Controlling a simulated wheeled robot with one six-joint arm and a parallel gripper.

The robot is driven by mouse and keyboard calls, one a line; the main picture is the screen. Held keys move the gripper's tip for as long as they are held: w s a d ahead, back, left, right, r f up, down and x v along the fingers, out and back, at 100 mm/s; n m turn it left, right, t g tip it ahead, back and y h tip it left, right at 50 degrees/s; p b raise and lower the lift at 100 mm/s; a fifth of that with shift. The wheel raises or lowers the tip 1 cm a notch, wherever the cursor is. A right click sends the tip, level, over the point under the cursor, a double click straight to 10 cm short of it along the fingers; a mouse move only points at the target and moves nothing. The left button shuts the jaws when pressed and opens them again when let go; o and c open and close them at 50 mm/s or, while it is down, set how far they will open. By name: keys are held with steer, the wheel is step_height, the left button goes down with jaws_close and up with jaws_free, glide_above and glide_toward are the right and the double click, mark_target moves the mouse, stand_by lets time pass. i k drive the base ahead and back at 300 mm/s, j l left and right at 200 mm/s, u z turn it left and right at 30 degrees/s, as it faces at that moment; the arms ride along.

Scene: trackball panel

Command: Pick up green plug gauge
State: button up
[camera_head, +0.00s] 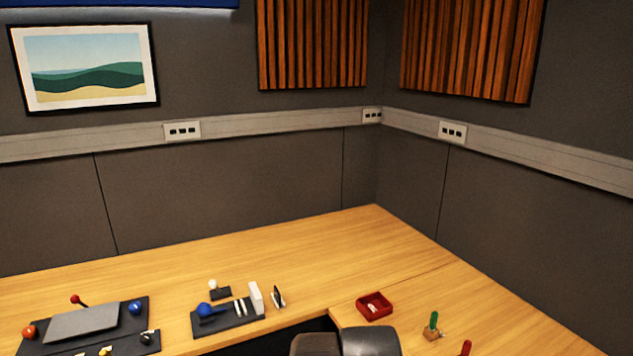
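A green upright handle, which looks like the green plug gauge (434,319), stands on the right part of the wooden desk. Its lower end meets a small brown block (431,333). It is too small to tell whether it sits in the block or in front of it. My gripper's fingers are not in view. Only dark rounded parts, likely my arm, show at the bottom edge, left of the green gauge.
A red tray (375,306) with a small pale item lies left of the gauge. A red handle (466,347) is cut off at the bottom edge. A trackball panel (228,315) and another control panel (83,323) stand further left. The back desk (340,240) is clear.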

mark_target(434, 315)
steer(key=k+j, duration=0.15)
steer(key=j, duration=0.2)
steer(key=k, duration=0.15)
steer(key=i+z, duration=0.25)
steer(key=i, duration=0.4)
steer(key=i+z, duration=0.25)
steer(key=i, duration=0.4)
